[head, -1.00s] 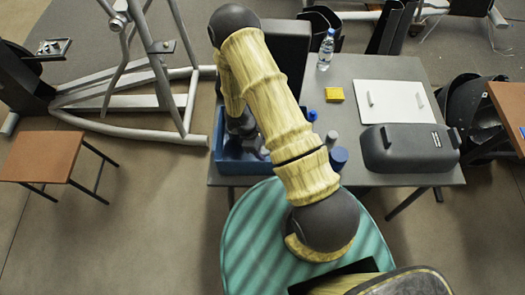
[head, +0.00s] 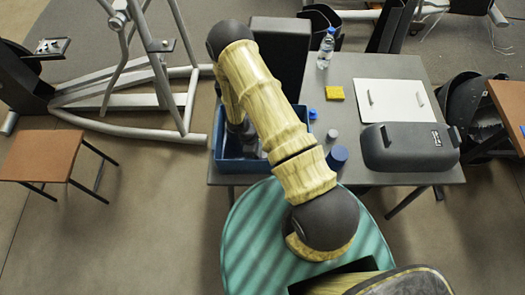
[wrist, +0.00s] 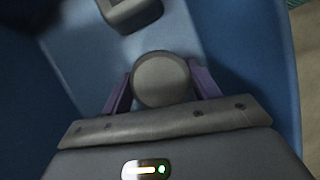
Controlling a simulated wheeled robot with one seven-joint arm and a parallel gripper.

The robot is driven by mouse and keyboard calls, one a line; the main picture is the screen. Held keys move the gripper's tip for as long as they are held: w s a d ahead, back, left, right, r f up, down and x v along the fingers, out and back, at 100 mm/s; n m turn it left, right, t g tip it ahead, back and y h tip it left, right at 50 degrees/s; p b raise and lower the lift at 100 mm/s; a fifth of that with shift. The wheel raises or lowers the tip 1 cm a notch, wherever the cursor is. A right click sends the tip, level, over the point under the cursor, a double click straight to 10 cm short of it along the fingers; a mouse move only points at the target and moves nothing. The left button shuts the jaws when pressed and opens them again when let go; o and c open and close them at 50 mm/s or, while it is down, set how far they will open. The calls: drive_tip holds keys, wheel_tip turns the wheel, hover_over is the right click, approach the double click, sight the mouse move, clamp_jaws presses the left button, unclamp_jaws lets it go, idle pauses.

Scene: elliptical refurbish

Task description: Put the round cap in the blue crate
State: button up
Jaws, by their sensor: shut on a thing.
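The round cap (wrist: 162,78), grey and disc-shaped, is between the purple fingers of my gripper (wrist: 162,90) in the wrist view. My gripper is shut on it. The blue crate (wrist: 272,60) surrounds them in that view, and the cap is over the crate's inside; whether it touches the floor I cannot tell. In the head view the blue crate (head: 218,130) stands at the table's left front corner, partly hidden by my arm. My gripper's fingers and the cap cannot be made out clearly there.
A dark grey piece (wrist: 130,10) lies in the crate. Right of my arm are a blue cap (head: 312,114), a small grey piece (head: 332,134) and a blue cylinder (head: 337,157).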

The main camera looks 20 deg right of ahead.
drive_tip(key=shift+f, duration=0.1)
drive_tip(key=o, duration=1.4)
drive_tip(key=shift+r+p, duration=0.75)
drive_tip(key=shift+w+a+r, duration=0.15)
drive_tip(key=shift+r, duration=0.1)
drive_tip(key=b+v, duration=0.2)
drive_tip(key=v, duration=0.9)
drive_tip(key=shift+r, duration=0.1)
